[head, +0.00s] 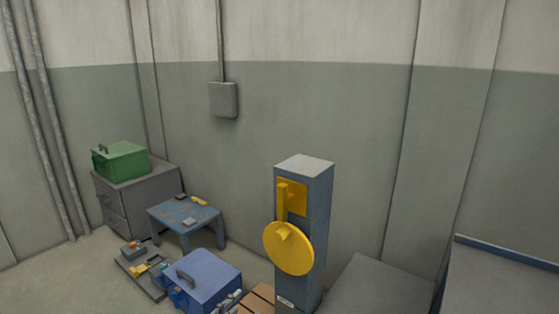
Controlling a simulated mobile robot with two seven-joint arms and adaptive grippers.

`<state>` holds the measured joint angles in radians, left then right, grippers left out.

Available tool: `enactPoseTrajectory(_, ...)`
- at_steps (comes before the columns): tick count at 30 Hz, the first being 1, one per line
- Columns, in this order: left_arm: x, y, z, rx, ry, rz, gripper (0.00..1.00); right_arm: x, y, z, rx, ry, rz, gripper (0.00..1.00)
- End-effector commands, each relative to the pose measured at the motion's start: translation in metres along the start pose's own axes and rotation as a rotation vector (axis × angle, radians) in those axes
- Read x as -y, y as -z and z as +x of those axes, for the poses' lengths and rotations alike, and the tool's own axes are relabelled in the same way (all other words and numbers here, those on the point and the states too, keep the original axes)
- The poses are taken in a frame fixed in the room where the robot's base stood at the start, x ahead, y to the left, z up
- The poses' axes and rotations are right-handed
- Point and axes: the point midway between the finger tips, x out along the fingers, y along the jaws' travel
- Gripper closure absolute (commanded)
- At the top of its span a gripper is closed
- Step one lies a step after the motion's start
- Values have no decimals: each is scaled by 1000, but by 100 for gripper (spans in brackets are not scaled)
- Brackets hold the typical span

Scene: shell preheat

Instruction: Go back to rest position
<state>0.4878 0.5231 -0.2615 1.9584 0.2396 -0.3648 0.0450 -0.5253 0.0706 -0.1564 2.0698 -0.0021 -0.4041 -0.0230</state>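Neither of my grippers is in the head view, and no part of my arms shows. A blue-grey pillar (316,230) stands upright right of the middle. On its left-hand face is a yellow plate with a raised bar (283,195). Below it is a round yellow disc (290,248) with a small raised piece at its middle.
A blue toolbox (207,279) stands at the bottom, beside a grey tray (130,269) of small parts. A low blue table (188,211) and a grey cabinet (113,202) with a green box (121,161) stand behind. Grey surfaces (375,287) fill the lower right. Floor is clear at left.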

Motion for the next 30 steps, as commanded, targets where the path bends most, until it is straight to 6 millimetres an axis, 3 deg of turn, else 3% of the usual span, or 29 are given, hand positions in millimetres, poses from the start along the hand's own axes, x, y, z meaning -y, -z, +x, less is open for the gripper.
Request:
enactPoseTrajectory(1, -12, -36, -22, 55, 20, -30, 64, 0, 0, 0, 0, 0, 0, 60)
enactPoseTrajectory(6, -44, -135, -100, 236, 96, -99, 64, 0, 0, 0, 0, 0, 0, 60)
enactPoseTrajectory(12, -85, -227, -213, 464, 191, -196, 64, 0, 0, 0, 0, 0, 0, 60)
enactPoseTrajectory(15, -104, -257, -266, 564, 234, -246, 64, 0, 0, 0, 0, 0, 0, 60)
enactPoseTrajectory(24, -157, -310, -401, 806, 314, -371, 64, 0, 0, 0, 1, 0, 0, 60)
enactPoseTrajectory(27, -148, -279, -395, 779, 312, -370, 64, 0, 31, -19, -28, 1, 4, 60)
enactPoseTrajectory(30, -144, -257, -396, 769, 313, -373, 64, -1, 49, -38, -44, 1, 11, 60)
